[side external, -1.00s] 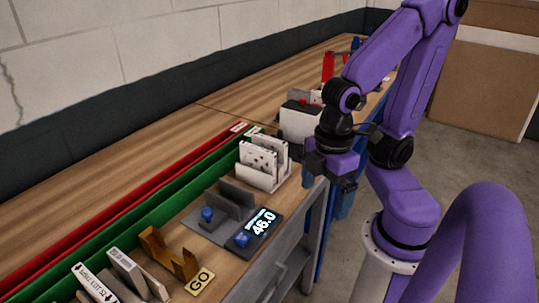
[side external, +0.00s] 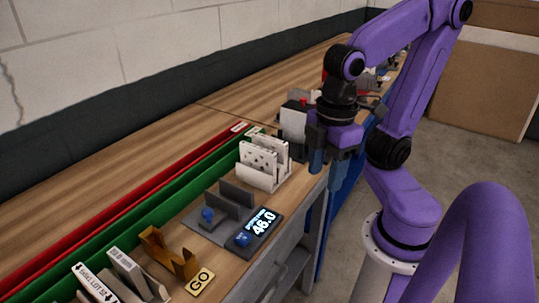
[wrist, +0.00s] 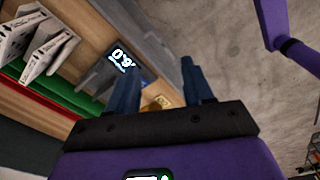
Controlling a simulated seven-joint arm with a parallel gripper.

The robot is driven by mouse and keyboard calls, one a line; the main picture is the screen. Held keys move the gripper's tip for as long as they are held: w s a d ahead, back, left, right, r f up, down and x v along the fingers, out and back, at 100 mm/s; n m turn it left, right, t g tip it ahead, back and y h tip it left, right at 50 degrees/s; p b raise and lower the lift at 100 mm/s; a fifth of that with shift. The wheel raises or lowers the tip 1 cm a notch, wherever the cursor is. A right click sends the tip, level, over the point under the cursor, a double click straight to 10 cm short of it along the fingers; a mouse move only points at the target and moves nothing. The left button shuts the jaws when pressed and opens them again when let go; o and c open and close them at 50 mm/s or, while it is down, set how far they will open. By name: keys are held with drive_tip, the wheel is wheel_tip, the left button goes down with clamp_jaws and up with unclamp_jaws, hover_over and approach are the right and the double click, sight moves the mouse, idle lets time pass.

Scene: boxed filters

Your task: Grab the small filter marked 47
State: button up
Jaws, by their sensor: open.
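White boxed filters (side external: 262,157) stand upright in a white holder on the bench in the side view. White panels with dark print (wrist: 48,58), which look like the same filters, show at upper left in the wrist view. No 47 is readable on any of them, so I cannot tell which is the small filter. My gripper (side external: 330,161) hangs to the right of the holder, near the bench's front edge, apart from the filters. In the wrist view its two blue fingers (wrist: 158,66) are spread with nothing visible held between them.
A yellow bracket (side external: 167,254) and GO plate (side external: 199,282) stand nearer. Green (side external: 120,222) and red (side external: 75,235) troughs run behind. A grey-white box (side external: 293,122) stands beyond.

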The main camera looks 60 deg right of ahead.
drive_tip(key=w+d+m+t, duration=0.1)
drive_tip(key=w+m+t, duration=0.3)
drive_tip(key=w, duration=1.2)
drive_tip(key=w+d+r+m+t+h, duration=0.2)
drive_tip(key=w+d+m+t, duration=0.35)
drive_tip(key=w+d, duration=0.85)
drive_tip(key=m+t, duration=0.1)
drive_tip(key=t, duration=0.1)
hover_over(276, 145)
drive_tip(key=w+d, duration=0.2)
drive_tip(key=d, duration=0.1)
drive_tip(key=f, duration=0.1)
drive_tip(key=s+a+f+m+y, duration=0.2)
drive_tip(key=s, duration=0.6)
wheel_tip(276, 145, down, 8)
drive_tip(key=shift+w+r, duration=0.1)
drive_tip(key=shift+w, duration=0.05)
drive_tip(key=shift+x, duration=3.7)
drive_tip(key=shift+d+r, duration=0.1)
drive_tip(key=shift+r, duration=0.05)
